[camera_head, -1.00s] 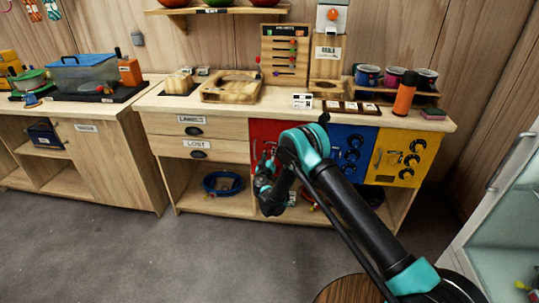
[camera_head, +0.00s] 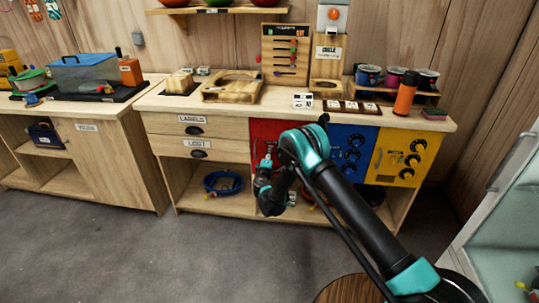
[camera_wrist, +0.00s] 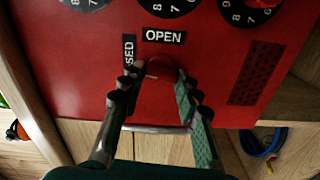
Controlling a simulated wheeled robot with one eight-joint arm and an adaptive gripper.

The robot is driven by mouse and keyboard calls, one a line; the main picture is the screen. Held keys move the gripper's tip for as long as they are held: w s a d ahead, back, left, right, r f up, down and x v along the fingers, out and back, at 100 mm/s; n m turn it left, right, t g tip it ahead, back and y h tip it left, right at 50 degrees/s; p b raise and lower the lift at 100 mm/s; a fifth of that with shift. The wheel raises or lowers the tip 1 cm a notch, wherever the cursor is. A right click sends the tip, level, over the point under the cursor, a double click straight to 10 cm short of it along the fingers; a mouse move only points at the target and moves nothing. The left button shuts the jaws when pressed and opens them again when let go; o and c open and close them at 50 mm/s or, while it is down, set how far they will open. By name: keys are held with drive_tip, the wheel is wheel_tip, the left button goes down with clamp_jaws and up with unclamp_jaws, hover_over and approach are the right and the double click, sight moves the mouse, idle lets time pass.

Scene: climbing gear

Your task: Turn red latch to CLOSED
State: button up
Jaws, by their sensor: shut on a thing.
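The red panel (camera_head: 263,132) is on the front of the workbench, left of the blue panel. The red latch (camera_wrist: 160,66) sits just below OPEN, between my fingertips. My gripper (camera_wrist: 158,78) is shut on it, one finger on each side. The latch's exact angle is hard to tell, red on red. In the head view my gripper (camera_head: 268,163) is at the red panel, its fingertips small and unclear.
A grey bar handle (camera_wrist: 155,129) crosses behind my fingers near the panel edge. Black number dials (camera_wrist: 170,6) lie beyond the labels. The blue panel (camera_head: 351,145) and yellow panel (camera_head: 402,158) are to the right. A blue cable coil (camera_head: 222,183) lies on the lower left shelf.

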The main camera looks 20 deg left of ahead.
drive_tip(key=shift+n, duration=0.7)
drive_tip(key=shift+c, duration=0.2)
drive_tip(key=o, duration=1.2)
drive_tip(key=shift+c, duration=0.2)
drive_tip(key=shift+s, duration=0.1)
drive_tip(key=v, duration=0.7)
drive_tip(key=shift+s, duration=0.2)
